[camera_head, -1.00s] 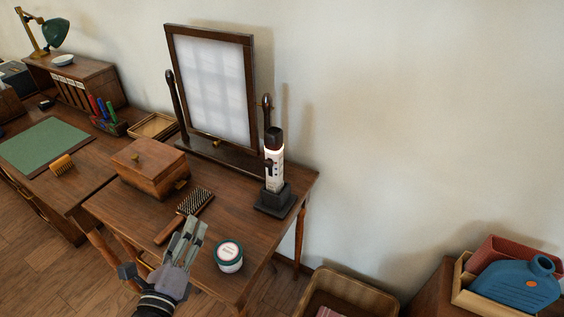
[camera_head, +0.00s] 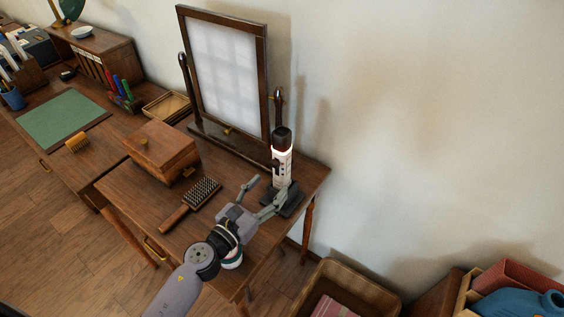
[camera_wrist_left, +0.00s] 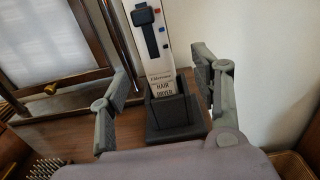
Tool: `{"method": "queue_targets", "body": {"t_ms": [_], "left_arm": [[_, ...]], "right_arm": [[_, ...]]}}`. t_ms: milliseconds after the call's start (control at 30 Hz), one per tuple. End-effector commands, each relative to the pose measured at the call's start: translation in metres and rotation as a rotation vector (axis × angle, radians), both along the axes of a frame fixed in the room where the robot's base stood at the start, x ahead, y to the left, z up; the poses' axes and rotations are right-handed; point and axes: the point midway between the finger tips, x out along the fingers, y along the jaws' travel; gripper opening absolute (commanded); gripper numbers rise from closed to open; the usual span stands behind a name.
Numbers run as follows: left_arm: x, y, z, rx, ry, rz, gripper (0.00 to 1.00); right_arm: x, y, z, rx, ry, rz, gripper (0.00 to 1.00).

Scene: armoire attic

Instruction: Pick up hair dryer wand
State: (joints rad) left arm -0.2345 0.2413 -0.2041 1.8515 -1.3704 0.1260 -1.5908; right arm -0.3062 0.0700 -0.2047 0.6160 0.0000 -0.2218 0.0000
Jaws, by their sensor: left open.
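The hair dryer wand (camera_head: 281,164) is white with a black top and stands upright in a dark square base (camera_head: 292,203) near the right edge of the dressing table. In the left wrist view the wand (camera_wrist_left: 150,45) shows a "HAIR DRYER" label, a black clip and small coloured buttons. My left gripper (camera_head: 262,196) is open, its fingers spread just in front of the wand and base. In the left wrist view the wand and base lie between the two fingers (camera_wrist_left: 163,85), with no contact visible. My right gripper is not in view.
A mirror (camera_head: 225,75) stands behind the wand on the dressing table (camera_head: 130,190). A wooden box (camera_head: 162,150) and a hairbrush (camera_head: 192,203) lie to the left. A white jar (camera_head: 232,262) is partly hidden under my left arm. A basket (camera_head: 375,297) sits at lower right.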

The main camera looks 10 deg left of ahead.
Motion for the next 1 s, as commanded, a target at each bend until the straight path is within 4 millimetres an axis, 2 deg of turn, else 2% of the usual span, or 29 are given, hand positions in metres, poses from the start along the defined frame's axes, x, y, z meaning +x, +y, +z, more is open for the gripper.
{"method": "queue_targets", "body": {"t_ms": [33,167,267,600,900,1000], "left_arm": [[0.008,-0.003,0.002,-0.001,-0.001,0.000,0.58],[0.019,-0.008,0.001,0.000,-0.001,0.000,0.58],[0.024,-0.009,0.000,-0.001,0.000,0.000,0.58],[0.067,-0.022,-0.001,-0.002,0.000,0.001,0.58],[0.071,-0.023,-0.002,-0.001,0.000,0.000,0.58],[0.071,-0.023,-0.002,-0.001,0.000,0.000,0.52]], "right_arm": [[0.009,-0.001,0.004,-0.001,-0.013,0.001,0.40],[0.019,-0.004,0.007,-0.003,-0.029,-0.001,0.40],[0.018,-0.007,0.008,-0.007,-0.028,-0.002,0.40],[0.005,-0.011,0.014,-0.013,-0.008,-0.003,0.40],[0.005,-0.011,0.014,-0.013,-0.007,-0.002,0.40],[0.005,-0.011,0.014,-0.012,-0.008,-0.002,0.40]]}}
